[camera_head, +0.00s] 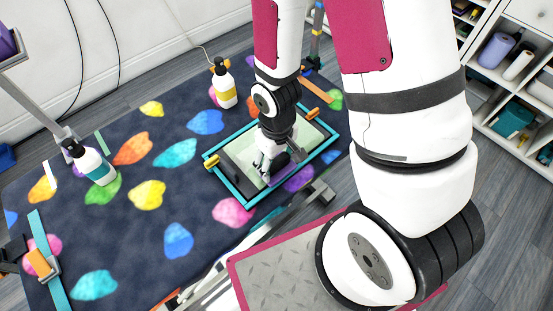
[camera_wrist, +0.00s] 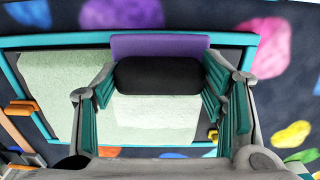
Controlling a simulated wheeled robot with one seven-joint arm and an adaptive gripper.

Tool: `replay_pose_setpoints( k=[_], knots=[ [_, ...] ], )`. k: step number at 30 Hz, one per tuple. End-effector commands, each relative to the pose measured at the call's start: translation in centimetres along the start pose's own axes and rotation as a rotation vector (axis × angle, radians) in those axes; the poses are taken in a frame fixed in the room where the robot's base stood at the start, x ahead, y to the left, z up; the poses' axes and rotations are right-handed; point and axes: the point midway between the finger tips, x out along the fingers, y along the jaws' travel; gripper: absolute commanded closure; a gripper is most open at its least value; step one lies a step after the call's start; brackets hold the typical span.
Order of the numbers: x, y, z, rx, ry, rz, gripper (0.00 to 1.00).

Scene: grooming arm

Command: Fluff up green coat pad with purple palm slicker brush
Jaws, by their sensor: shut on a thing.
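The green coat pad (camera_head: 304,140) lies inside a teal frame (camera_head: 236,214) on the table; it also shows pale green in the wrist view (camera_wrist: 58,90). My gripper (camera_head: 270,164) is over the pad, pointing down. In the wrist view my gripper (camera_wrist: 158,78) has its teal-padded fingers on both sides of the brush's black part, shut on it. The purple palm slicker brush (camera_wrist: 160,45) shows a purple edge beyond the black part. The brush's underside is hidden, so I cannot tell whether it touches the pad.
A white bottle with a yellow label (camera_head: 223,84) stands behind the frame, and another bottle (camera_head: 91,162) stands at the left. Orange clips (camera_head: 211,161) sit on the frame. A shelf unit (camera_head: 500,110) stands at the right.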

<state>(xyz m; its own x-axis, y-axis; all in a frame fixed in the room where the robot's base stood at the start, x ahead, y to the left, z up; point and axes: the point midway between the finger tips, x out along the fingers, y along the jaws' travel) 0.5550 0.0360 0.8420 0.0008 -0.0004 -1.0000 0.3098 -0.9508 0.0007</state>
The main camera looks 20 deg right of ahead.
Motion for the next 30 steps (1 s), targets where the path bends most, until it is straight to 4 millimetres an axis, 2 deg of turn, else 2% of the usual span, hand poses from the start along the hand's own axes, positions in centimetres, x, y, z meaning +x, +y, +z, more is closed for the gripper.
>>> replay_pose_setpoints(
  k=[8,24,30],
  knots=[
    [0.0,0.0,-0.1,0.000,-0.002,0.000,0.58],
    [0.2,0.0,-7.5,0.000,0.003,0.000,0.58],
    [0.1,0.0,-8.4,0.000,0.002,-0.001,0.58]
  ],
)
